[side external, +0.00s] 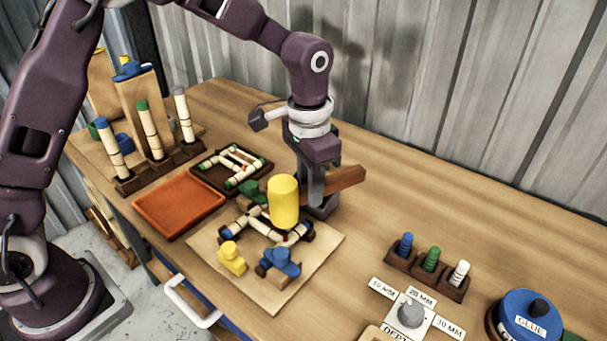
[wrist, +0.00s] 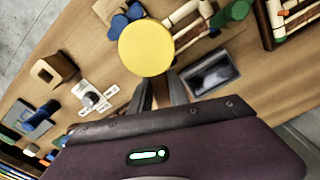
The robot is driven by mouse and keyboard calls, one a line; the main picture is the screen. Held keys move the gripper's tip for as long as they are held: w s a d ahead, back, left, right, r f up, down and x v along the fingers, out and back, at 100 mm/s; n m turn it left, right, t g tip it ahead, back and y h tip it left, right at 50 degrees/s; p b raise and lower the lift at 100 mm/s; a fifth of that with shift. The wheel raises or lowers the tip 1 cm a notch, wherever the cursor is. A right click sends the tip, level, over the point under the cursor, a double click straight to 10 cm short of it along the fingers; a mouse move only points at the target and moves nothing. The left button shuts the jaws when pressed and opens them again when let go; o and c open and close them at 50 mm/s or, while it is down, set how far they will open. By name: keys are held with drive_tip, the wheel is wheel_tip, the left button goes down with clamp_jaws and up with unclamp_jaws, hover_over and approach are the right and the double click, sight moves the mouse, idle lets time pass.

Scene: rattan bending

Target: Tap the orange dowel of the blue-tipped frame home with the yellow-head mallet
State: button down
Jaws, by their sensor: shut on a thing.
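My gripper (side external: 316,190) is shut on the brown handle (side external: 347,178) of the mallet, above the work mat. The mallet's yellow head (side external: 283,202) hangs over the blue-tipped frame (side external: 265,228), a pale rattan frame with dark corner holders. I cannot tell whether the head touches it. In the wrist view the yellow head (wrist: 146,47) lies beyond my fingertips (wrist: 163,92) and covers part of the frame (wrist: 188,18). The frame's orange dowel cannot be made out clearly; the mallet head hides part of that area.
Yellow (side external: 231,260), blue (side external: 280,263) and green (side external: 252,190) clamp-like pieces stand around the frame. A dark grey block (side external: 322,208) sits below my gripper. An orange tray (side external: 178,207), a dark tray (side external: 212,178) holding a green-tipped frame, and a peg rack (side external: 428,272) stand nearby.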

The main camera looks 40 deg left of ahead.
drive_tip(key=shift+f, duration=0.75)
idle(0.3)
drive_tip(key=shift+f, duration=1.8)
drive_tip(key=shift+r, duration=1.75)
drive_tip(key=shift+f, duration=0.3)
drive_tip(key=shift+f, duration=0.1)
